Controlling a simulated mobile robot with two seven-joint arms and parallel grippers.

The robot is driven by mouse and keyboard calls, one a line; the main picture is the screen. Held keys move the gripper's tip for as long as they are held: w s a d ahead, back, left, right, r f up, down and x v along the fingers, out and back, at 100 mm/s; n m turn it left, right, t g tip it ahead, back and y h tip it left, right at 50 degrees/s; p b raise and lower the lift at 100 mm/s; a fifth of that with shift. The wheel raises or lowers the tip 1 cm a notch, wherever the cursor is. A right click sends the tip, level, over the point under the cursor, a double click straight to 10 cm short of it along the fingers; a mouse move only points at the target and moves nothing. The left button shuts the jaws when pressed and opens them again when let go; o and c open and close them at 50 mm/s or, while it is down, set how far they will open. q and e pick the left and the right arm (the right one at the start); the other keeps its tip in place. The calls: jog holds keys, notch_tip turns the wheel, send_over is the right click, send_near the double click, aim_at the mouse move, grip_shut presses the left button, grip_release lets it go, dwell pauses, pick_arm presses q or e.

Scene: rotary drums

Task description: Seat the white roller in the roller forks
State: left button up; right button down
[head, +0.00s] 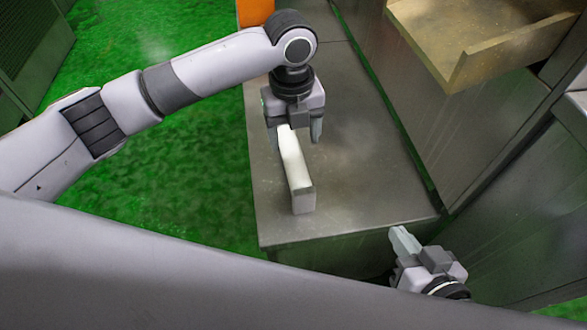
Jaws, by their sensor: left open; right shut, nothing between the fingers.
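A long white piece (294,165), which looks like the white roller, lies on the metal table top with a greyish block-like end toward me. I cannot tell whether that end is part of it. My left gripper (296,131) points down over the far end of the white piece, its fingers apart. I cannot tell whether they touch it. My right gripper (404,239) is shut and empty beside the near right corner of the table. I cannot make out the roller forks in this view.
The grey metal table (365,170) is bare to the right of the white piece. A wooden tray (490,57) juts out at the upper right from metal panels (440,130). An orange object (254,12) stands at the back. Green floor (170,190) lies left of the table.

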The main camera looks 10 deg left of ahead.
aim_at(294, 154)
pick_arm(q)
jog(key=shift+a+f, duration=0.1)
jog(key=shift+a, duration=0.15)
jog(key=shift+a+f+b, duration=0.1)
jog(key=shift+f+b, duration=0.15)
jog(key=shift+b, duration=0.05)
jog(key=f+b, duration=0.2)
jog(key=f, duration=0.1)
jog(key=f+b, duration=0.1)
jog(key=f, duration=0.1)
jog(key=shift+w+d+f, duration=0.15)
jog(key=shift+d+f, duration=0.05)
jog(key=shift+d, duration=0.05)
jog(key=shift+f, duration=0.45)
jog(key=shift+r, duration=0.1)
grip_shut()
pick_arm(e)
jog(key=a, duration=0.1)
jog(key=a+y, duration=0.1)
jog(key=a+f+y, duration=0.1)
jog(key=shift+w+m, duration=0.3)
jog(key=shift+w, duration=0.1)
